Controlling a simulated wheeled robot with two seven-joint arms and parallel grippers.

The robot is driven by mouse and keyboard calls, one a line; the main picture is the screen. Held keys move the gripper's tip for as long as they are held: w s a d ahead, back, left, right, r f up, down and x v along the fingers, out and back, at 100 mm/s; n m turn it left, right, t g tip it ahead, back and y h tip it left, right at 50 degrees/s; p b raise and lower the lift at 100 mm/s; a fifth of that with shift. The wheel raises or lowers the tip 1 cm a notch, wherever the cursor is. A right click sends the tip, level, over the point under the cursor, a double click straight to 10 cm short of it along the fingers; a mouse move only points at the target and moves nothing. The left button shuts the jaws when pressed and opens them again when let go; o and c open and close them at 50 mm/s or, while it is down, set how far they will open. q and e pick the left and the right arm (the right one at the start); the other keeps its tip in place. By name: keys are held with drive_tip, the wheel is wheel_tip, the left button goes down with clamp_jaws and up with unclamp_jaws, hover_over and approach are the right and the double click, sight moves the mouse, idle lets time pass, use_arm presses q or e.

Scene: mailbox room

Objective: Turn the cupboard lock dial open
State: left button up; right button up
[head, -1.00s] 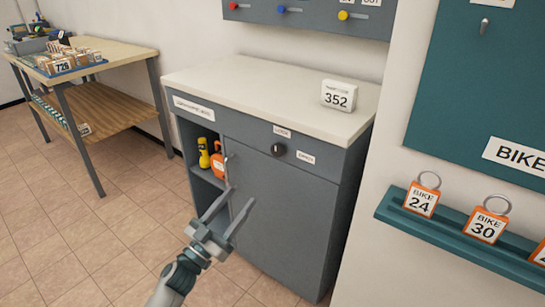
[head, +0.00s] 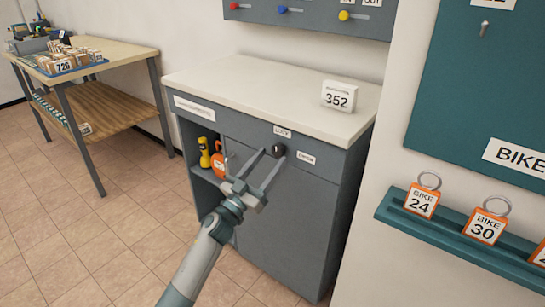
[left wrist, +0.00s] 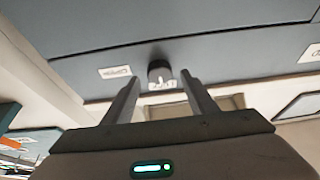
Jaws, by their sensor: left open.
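The black lock dial (head: 278,150) sits on the upper front of the grey cupboard (head: 285,215), between the LOCK label (head: 283,132) and the OPEN label (head: 306,158). It also shows in the left wrist view (left wrist: 158,72), just beyond and between the fingertips. My left gripper (head: 268,158) is open with its fingers pointing at the dial. In the left wrist view the fingers (left wrist: 156,82) stand apart with nothing held. Whether a finger touches the dial I cannot tell. The cupboard door looks shut. My right gripper is not in view.
A white block marked 352 (head: 338,95) stands on the cupboard top. Open shelves at the cupboard's left hold a yellow torch (head: 204,152) and an orange item (head: 218,163). A teal rack with bike tags (head: 484,226) juts out at right. A wooden table (head: 95,55) stands at left.

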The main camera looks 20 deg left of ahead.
use_arm(q)
drive_tip(key=shift+x, duration=1.05)
drive_tip(key=shift+c, duration=0.3)
drive_tip(key=c, duration=1)
